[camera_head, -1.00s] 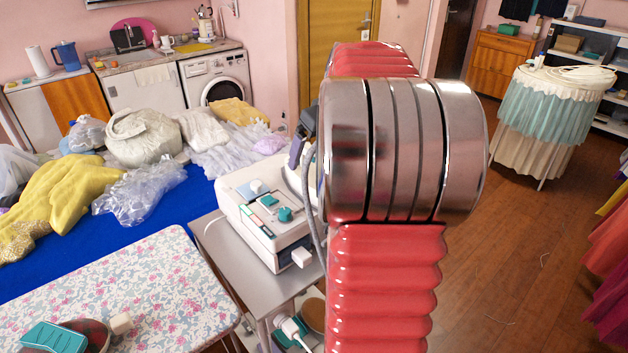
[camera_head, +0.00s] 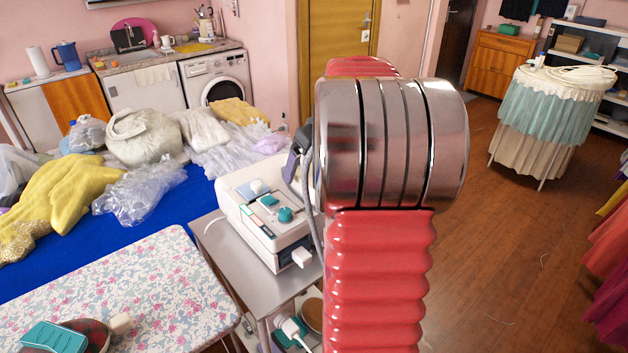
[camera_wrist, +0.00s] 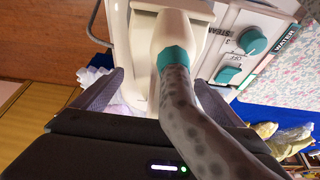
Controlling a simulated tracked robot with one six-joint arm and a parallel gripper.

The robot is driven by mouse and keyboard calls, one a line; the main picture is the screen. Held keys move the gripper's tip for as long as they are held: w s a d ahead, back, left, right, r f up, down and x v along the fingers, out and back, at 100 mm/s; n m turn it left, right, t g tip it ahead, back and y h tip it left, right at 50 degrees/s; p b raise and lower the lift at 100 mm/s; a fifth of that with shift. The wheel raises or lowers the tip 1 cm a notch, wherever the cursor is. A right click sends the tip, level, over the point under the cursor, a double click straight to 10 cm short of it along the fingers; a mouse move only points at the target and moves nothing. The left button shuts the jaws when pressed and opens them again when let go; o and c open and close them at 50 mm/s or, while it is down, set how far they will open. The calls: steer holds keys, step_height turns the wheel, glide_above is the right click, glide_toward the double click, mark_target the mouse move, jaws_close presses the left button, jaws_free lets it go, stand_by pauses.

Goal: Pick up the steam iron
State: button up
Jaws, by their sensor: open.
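The steam iron (camera_wrist: 174,32) shows in the wrist view as a cream body with a teal collar and a grey spotted cord running down past my gripper. My gripper (camera_wrist: 158,80) is open, with one dark finger on each side of the iron's cord end. I cannot tell whether either finger touches it. In the head view my arm hides most of the iron. The cream steam station (camera_head: 265,212) with teal knobs stands beside it, and its control panel also shows in the wrist view (camera_wrist: 250,45).
A grey metal stand (camera_head: 215,240) carries the station. A floral ironing board (camera_head: 150,285) lies in front, with a teal-topped item (camera_head: 55,338) on it. Bagged garments (camera_head: 145,190) cover the blue table behind. The wooden floor at right is open around a skirted round table (camera_head: 545,125).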

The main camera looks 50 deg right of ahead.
steer(key=shift+c, duration=0.2)
steer(key=shift+r, duration=0.1)
steer(key=c, duration=1.6)
steer(key=shift+o, duration=0.2)
steer(key=shift+r, duration=0.1)
step_height(320, 180, up, 10)
steer(key=shift+f, duration=0.1)
steer(key=o, duration=1)
steer(key=shift+c, duration=0.2)
jaws_close()
stand_by(2.1)
